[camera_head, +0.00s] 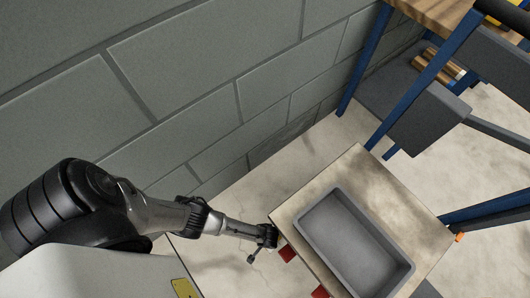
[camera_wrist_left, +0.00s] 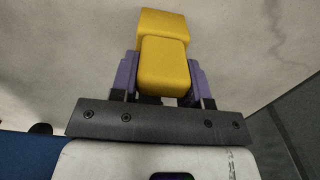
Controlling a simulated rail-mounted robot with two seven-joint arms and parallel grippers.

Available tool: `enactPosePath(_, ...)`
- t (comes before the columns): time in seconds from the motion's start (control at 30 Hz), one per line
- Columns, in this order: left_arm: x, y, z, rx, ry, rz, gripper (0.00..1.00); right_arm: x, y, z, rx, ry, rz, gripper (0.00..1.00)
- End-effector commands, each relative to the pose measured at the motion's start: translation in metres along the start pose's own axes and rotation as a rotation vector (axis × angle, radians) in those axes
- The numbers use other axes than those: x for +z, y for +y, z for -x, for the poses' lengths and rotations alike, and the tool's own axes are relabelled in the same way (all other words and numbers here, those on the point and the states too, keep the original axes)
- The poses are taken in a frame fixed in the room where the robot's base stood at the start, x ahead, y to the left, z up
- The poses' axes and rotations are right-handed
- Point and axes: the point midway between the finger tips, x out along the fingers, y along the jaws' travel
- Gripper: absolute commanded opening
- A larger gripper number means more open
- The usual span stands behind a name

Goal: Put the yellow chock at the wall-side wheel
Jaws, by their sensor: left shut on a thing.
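The yellow chock (camera_wrist_left: 164,68) is between the purple fingers of my left gripper (camera_wrist_left: 158,76) in the left wrist view, which are shut on it. It appears as two yellow blocks, one behind the other, above the pale floor. In the head view my left gripper (camera_head: 264,240) is at the near left edge of a low platform (camera_head: 290,205), between it and the wall; the chock cannot be made out there. Red parts (camera_head: 288,254) show at that platform edge. The wall-side wheel is not clearly visible. My right gripper is not in view.
A grey tray (camera_head: 338,194) lies on the platform. A grey block wall (camera_head: 190,80) runs along the left. A bench (camera_head: 440,15) with blue legs stands at the back right. Pale floor (camera_head: 325,140) is clear between wall and platform.

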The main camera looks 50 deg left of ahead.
Motion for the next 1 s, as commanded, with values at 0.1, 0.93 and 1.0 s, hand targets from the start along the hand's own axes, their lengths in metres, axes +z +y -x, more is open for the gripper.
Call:
enactPosePath(0.1,-0.0041,0.0006,0.0010,0.002,0.002,0.001,0.12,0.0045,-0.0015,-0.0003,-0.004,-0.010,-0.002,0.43)
enactPosePath(0.93,-0.0041,0.0004,0.0009,0.002,0.000,0.002,0.72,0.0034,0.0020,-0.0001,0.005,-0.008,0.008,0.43)
enactPosePath(1.0,-0.0038,0.0004,0.0008,0.002,0.000,0.002,0.72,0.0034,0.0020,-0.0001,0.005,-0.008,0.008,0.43)
